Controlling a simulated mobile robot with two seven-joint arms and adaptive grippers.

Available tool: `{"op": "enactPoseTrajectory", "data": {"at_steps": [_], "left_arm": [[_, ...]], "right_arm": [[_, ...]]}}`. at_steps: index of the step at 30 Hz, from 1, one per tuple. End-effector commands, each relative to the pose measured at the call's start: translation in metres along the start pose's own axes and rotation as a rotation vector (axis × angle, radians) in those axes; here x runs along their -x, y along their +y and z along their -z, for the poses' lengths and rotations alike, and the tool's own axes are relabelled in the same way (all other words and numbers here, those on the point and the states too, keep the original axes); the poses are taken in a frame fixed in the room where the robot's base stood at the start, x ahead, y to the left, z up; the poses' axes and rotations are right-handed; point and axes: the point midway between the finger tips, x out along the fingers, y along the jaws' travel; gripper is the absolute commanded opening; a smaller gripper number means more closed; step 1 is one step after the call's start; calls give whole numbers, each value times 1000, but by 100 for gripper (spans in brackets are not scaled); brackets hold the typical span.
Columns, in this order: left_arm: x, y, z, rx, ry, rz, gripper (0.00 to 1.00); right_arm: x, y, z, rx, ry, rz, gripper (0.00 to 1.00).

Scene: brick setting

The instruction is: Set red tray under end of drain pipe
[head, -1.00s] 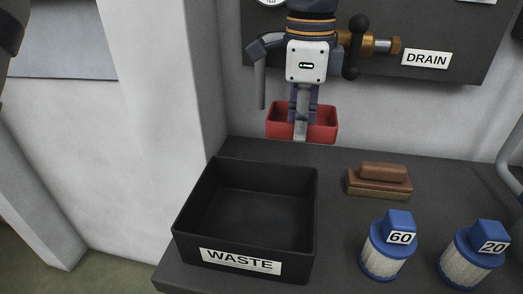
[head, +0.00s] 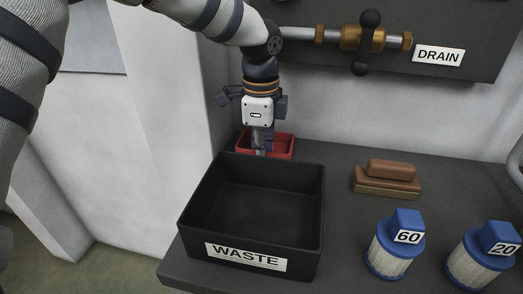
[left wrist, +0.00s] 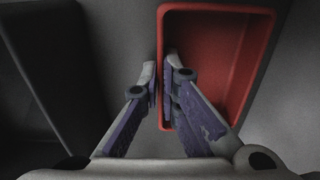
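The red tray (head: 286,145) is a small open box at the back of the counter, partly hidden behind the black waste bin. My left gripper (head: 262,148) reaches down over it from above. In the left wrist view, the gripper (left wrist: 161,90) has one finger outside the tray's left wall and one inside, closed on that wall. The red tray (left wrist: 222,60) looks empty. I cannot tell whether it rests on the counter. The drain pipe (head: 298,33) runs left from a brass valve (head: 362,37) and passes behind my arm, which hides its end. My right gripper is out of view.
The black WASTE bin (head: 314,215) stands directly in front of the tray. A brown brush-like block (head: 388,180) and blue-topped jars marked 60 (head: 399,245) and 20 (head: 481,255) are to the right. The counter behind the block is clear.

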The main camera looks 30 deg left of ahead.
Motion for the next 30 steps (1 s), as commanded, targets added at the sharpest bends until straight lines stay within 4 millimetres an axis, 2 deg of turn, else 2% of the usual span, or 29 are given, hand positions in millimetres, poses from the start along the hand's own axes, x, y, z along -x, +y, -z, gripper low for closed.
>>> {"op": "enactPoseTrajectory", "data": {"at_steps": [2, 5, 6, 16, 20, 24, 30], "left_arm": [[-2, 0, 0, 0, 0, 2, 0], [-2, 0, 0, 0, 0, 0, 22], [-2, 0, 0, 0, 0, 0, 25], [3, 0, 0, 0, 0, 0, 25], [32, -1, 1, 1, 2, 5, 25], [72, -1, 1, 0, 1, 5, 25], [111, -1, 0, 0, -1, 1, 25]], "right_arm": [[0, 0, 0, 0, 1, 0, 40], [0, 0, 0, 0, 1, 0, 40], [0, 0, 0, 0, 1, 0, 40], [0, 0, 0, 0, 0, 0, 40], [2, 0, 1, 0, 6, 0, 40], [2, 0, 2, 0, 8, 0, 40], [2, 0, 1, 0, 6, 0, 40]]}}
